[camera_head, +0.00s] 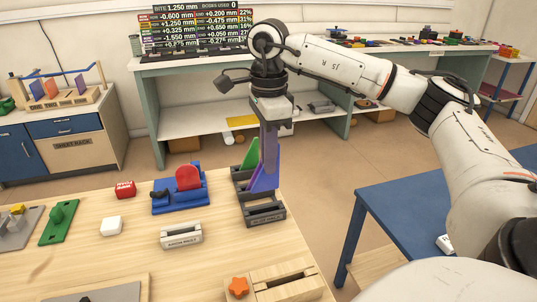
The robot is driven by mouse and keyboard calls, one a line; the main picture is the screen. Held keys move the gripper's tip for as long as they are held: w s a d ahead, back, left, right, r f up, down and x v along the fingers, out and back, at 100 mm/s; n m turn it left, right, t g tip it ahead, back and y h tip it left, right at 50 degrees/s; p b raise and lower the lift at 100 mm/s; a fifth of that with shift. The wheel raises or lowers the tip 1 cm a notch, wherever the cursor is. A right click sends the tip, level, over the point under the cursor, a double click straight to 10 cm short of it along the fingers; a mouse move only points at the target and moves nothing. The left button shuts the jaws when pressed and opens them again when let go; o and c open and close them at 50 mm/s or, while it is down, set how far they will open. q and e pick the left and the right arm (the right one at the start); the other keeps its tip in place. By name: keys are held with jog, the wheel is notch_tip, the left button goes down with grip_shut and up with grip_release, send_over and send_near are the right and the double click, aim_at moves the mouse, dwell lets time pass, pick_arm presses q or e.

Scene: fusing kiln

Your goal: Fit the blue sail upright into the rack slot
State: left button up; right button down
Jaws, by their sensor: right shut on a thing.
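A dark grey rack (264,214) with slots stands at the right edge of the wooden table. A green sail (250,153) stands upright in its far part. The blue sail (263,182), violet-blue and pointed, is upright over the rack's middle part, in front of the green one. My right gripper (268,160) comes down from above and is shut on the blue sail. The sail's lower edge is at the rack, but I cannot tell whether it sits inside a slot. My left gripper is not in view.
On the table, left of the rack, are a blue fixture with a red disc (188,177), a light grey slotted block (181,235), a white block (111,226) and a red block (125,190). A wooden block (287,283) lies in front. A blue table (400,205) stands right.

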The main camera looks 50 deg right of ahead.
aim_at(268, 189)
notch_tip(268, 189, down, 3)
jog(key=shift+f+b, duration=0.1)
jog(key=shift+b, duration=0.7)
jog(key=shift+f+b, duration=0.4)
jog(key=shift+f, duration=0.15)
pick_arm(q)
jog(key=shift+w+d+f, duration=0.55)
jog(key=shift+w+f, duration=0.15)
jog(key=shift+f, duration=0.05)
pick_arm(e)
jog(key=shift+w+f, duration=0.1)
jog(key=shift+f, duration=0.25)
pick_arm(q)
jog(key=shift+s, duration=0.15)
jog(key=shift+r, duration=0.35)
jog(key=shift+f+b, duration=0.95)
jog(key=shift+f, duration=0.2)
pick_arm(e)
jog(key=shift+f, duration=1.8)
jog(key=c, duration=1.8)
grip_release()
